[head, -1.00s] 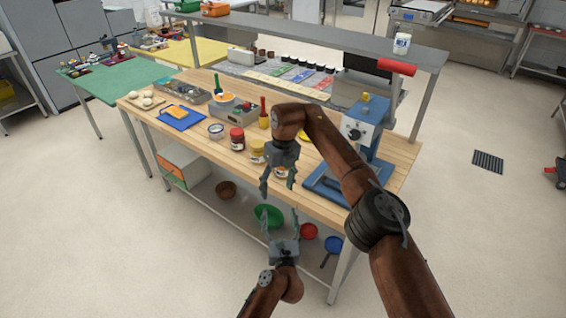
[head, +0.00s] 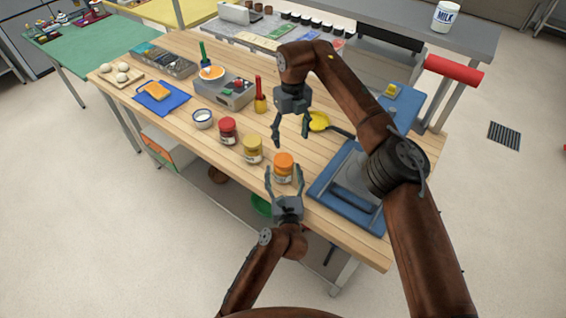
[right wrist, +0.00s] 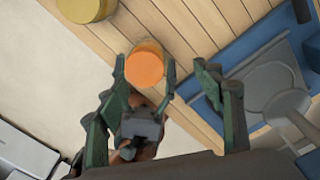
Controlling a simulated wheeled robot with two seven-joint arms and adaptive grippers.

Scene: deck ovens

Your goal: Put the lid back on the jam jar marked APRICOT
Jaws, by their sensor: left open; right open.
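An orange jar (head: 284,161) with a pale label stands upright near the table's front edge; its lettering is too small to read. Its round orange top shows in the right wrist view (right wrist: 145,66), but I cannot tell whether that is a lid or open jam. A yellow jar (head: 253,150) and a red jar (head: 228,131) stand to its left. No separate lid is clearly visible. My left gripper (head: 283,174) is open, its fingers to either side of the orange jar in the picture; contact is unclear. My right gripper (head: 292,139) is open and empty, above the table behind the jar.
A yellow pan-like thing (head: 318,121) lies behind. A white bowl (head: 203,119), blue board (head: 180,101) and grey box (head: 240,97) are further left. Bare wood lies between jars and box.

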